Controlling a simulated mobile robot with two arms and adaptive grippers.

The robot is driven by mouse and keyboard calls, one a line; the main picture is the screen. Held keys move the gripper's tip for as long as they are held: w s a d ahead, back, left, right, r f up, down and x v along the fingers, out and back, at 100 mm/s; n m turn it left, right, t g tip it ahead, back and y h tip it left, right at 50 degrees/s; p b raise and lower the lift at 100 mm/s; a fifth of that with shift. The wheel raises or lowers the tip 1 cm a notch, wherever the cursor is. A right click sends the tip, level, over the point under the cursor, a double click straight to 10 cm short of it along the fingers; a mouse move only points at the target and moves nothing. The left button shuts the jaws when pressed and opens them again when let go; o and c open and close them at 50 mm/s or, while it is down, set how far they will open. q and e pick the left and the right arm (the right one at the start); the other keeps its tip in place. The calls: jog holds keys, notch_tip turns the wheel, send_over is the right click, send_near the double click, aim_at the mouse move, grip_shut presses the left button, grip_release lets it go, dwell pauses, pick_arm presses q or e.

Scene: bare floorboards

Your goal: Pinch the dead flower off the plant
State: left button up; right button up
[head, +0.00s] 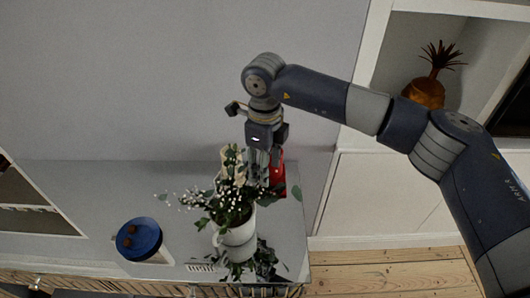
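The plant (217,203), with green leaves, small white blossoms and taller cream blooms (231,163), stands in a white pot (236,236) on a shiny grey top. I cannot tell which bloom is the dead flower. My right gripper (257,182) points down at the upper right side of the plant, overlapping its foliage in the head view. Its fingertips are small and partly lost among the leaves, so I cannot tell whether they are open or touch a stem. My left gripper is not in view.
A red object (279,175) stands just right of my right gripper, partly hidden by it. A blue-topped round container (138,238) stands left of the pot. The grey top (90,200) is clear at the far left. A shelf holds an orange-brown vase (423,93).

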jog(key=shift+f, duration=0.1)
grip_shut()
dwell(0.3)
jog(key=shift+r+p, duration=0.9)
jog(key=shift+r, duration=2.15)
